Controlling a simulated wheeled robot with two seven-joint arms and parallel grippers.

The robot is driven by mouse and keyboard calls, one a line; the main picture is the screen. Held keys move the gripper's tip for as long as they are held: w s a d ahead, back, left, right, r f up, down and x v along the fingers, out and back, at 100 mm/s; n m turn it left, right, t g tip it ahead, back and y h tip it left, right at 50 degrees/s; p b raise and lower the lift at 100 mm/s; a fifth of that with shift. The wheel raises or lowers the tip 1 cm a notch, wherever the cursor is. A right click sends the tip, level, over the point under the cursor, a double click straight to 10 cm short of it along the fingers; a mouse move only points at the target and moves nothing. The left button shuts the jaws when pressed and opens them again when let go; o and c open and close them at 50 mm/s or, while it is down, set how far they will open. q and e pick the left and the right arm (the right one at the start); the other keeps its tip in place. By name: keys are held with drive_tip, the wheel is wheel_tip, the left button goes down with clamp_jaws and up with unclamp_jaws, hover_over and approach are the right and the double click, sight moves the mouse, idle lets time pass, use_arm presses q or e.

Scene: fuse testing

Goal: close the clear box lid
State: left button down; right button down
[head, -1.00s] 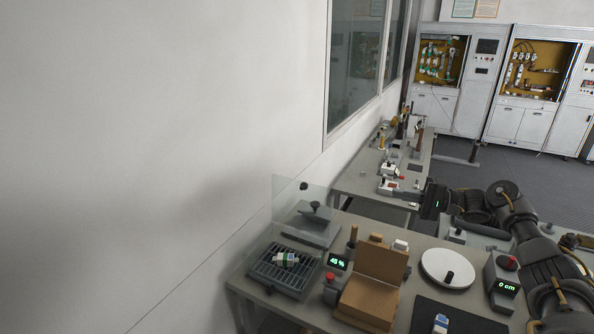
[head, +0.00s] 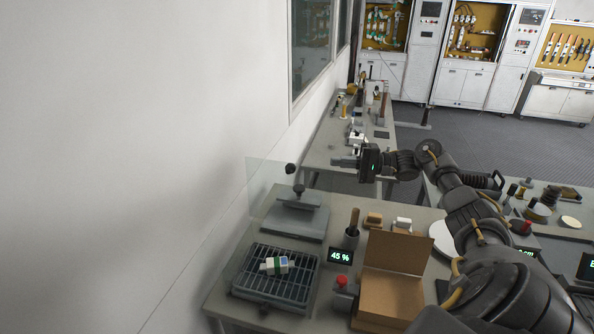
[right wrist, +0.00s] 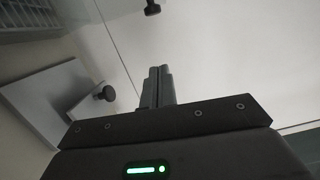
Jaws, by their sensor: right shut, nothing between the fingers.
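The clear box lid (head: 264,185) stands raised as a see-through panel behind the slatted grey tray (head: 250,288), with a black knob (head: 291,169) near its upper right. A white and green fuse (head: 275,265) lies on the tray. My right gripper (head: 338,162) is shut and empty, to the right of the lid knob and apart from it, fingers pointing left. In the right wrist view its fingers (right wrist: 158,86) are together. A black knob (right wrist: 152,7) shows at the top there, with thin clear panel edges nearby. My left gripper is not in view.
A grey plate (head: 285,221) with its own dark knob (head: 299,189) sits behind the tray. A 45 % display (head: 340,256), a red button (head: 341,281) and an open cardboard box (head: 385,300) stand to the right. The wall is close on the left.

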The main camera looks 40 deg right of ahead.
sight(303, 166)
drive_tip(key=w+a, duration=0.1)
drive_tip(key=a, duration=0.2)
drive_tip(key=w+a, duration=0.2)
drive_tip(key=a, duration=0.2)
drive_tip(key=w+a, duration=0.1)
drive_tip(key=a, duration=0.2)
drive_tip(key=shift+w+a+r+p, duration=0.2)
drive_tip(key=shift+w+r+p, duration=0.1)
drive_tip(key=shift+w+p, duration=0.1)
drive_tip(key=shift+s, duration=0.1)
